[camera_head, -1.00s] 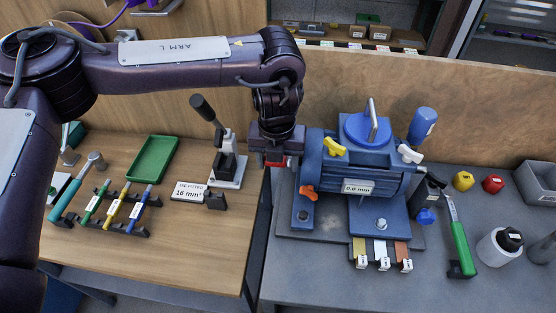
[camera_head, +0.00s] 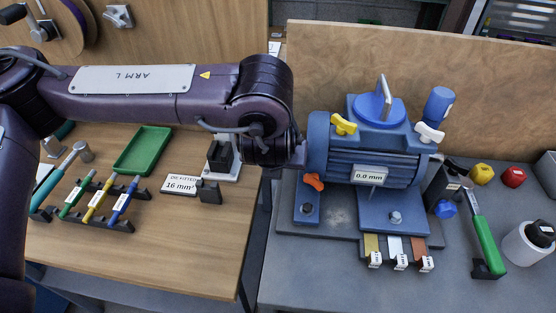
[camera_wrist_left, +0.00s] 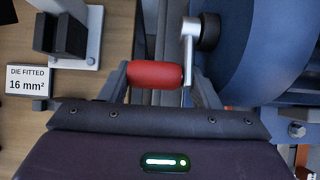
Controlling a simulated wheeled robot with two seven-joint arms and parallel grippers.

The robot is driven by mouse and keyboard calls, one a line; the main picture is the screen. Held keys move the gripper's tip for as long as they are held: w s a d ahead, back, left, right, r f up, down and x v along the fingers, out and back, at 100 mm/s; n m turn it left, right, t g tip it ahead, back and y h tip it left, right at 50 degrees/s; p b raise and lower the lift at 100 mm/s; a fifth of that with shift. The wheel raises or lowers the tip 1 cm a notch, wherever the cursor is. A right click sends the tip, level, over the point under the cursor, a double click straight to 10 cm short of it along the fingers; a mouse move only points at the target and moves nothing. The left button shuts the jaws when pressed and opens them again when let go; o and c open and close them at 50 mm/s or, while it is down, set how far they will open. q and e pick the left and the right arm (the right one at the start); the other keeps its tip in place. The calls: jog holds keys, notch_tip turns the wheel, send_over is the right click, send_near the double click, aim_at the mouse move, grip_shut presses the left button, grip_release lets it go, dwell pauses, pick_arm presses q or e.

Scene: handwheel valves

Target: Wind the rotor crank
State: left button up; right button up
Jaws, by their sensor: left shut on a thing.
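The crank has a red handle (camera_wrist_left: 155,75), a silver arm (camera_wrist_left: 189,52) and a dark hub (camera_wrist_left: 208,32) at the side of the blue motor (camera_wrist_left: 264,55). My left gripper (camera_wrist_left: 158,82) is shut on the red handle, with a finger at each end of it. In the head view the blue motor (camera_head: 374,155) stands on the grey bench and bears a label reading 0.0 mm (camera_head: 369,176). My left arm's wrist is at the motor's left side there and hides the fingers and crank. My right gripper is not in view.
Yellow (camera_head: 343,125), orange (camera_head: 313,182) and white (camera_head: 429,133) knobs stick out from the motor. A black press (camera_head: 221,154), a 16 mm² sign (camera_head: 181,184) and a green tray (camera_head: 143,150) are on the wooden table. A green-handled tool (camera_head: 485,247) is right of the motor.

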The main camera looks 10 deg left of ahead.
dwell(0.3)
pick_arm(q)
jog(key=o, duration=0.7)
